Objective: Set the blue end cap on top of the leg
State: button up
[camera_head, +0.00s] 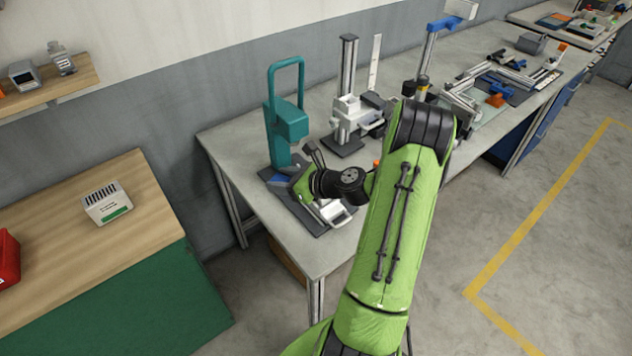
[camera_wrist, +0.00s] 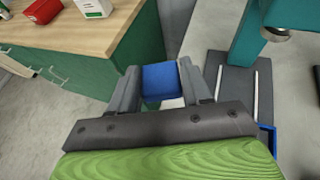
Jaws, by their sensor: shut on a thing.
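The blue end cap (camera_wrist: 161,82) shows in the wrist view as a small blue block between the two grey fingers of my gripper (camera_wrist: 160,88). The gripper is shut on it, and the cap is held in the air off the bench's edge in that picture. In the head view my gripper (camera_head: 316,156) is close to the teal press at the near end of the bench; the cap cannot be made out there. I cannot tell for sure which upright profile is the leg.
The teal press (camera_head: 287,122) stands on a dark base on the grey bench (camera_head: 228,140). Aluminium profiles (camera_head: 462,104) lie farther along. A wooden-topped cabinet (camera_head: 60,235) stands left. The floor at right is clear.

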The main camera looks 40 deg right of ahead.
jog(key=s+d+r+m+h, duration=0.3)
jog(key=d+r+m+h, duration=0.25)
jog(key=d, duration=0.65)
jog(key=shift+n+t, duration=0.3)
jog(key=shift+n, duration=0.15)
notch_tip(320, 180, down, 10)
jog(key=b, duration=0.3)
jog(key=shift+s+r, duration=0.15)
jog(key=shift+r, duration=0.2)
jog(key=o, duration=0.6)
jog(key=shift+f, duration=0.2)
jog(key=o, duration=0.4)
jog(key=shift+o, duration=0.2)
jog(key=shift+r, duration=0.1)
